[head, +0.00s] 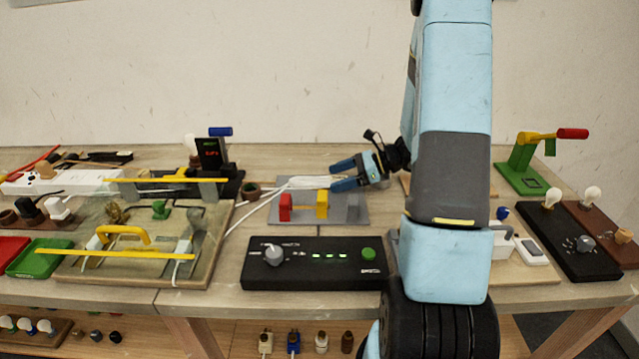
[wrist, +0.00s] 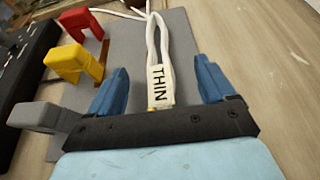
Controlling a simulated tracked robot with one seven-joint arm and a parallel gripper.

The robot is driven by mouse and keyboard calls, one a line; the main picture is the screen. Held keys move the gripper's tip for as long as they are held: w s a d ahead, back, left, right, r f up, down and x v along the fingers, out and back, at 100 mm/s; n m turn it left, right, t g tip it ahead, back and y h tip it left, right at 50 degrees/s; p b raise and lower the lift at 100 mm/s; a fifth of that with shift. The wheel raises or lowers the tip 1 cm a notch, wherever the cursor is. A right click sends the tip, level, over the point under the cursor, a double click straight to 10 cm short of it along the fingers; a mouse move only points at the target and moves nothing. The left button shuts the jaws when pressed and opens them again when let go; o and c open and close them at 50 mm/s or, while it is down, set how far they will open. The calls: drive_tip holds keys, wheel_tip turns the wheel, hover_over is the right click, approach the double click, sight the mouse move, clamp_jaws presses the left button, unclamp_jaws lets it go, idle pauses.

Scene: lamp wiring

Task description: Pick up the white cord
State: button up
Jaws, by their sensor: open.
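The white cord (head: 310,182) lies across the back of a grey board in the head view, with a loose part trailing left and down over the table. In the wrist view the white cord (wrist: 164,50) is a folded bundle with a label reading THIN. My gripper (head: 343,176) is open over the right part of the board. In the wrist view my gripper (wrist: 160,85) has its two blue fingers apart, with the labelled end of the cord between them. I cannot tell whether either finger touches it.
The grey board (head: 350,210) carries a red block (head: 285,206), a yellow block (head: 322,204) and a grey block (wrist: 35,117). A black control box (head: 315,262) stands in front. A clear panel with yellow bars (head: 120,254) is at left. Bare table shows right of the board.

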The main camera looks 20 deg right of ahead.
drive_tip(key=shift+w+a+f, duration=0.2)
drive_tip(key=shift+a+f, duration=0.05)
drive_tip(key=shift+a, duration=0.35)
drive_tip(key=c, duration=1.2)
drive_tip(key=shift+o, duration=0.2)
